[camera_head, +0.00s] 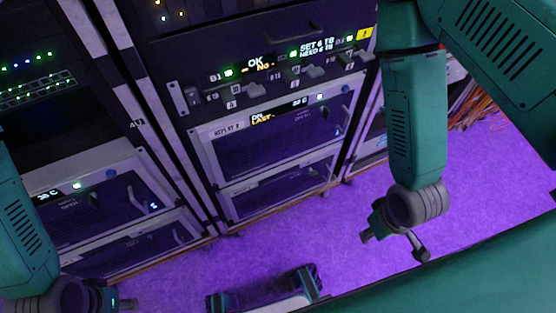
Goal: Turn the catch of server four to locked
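No label reading server four is legible, and I cannot tell which unit it is. No catch position can be read. My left gripper (118,299) is at the bottom left, partly cut off, in front of the left rack. My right gripper (394,244) hangs over the floor, right of the racks, fingers apart and empty.
A control panel (270,78) with small levers and lit OK text is above the REPLAY 2 unit. A yellow warning label (364,34) is at its right. Orange cables (475,105) lie at the right. The purple floor (300,235) before the racks is largely clear.

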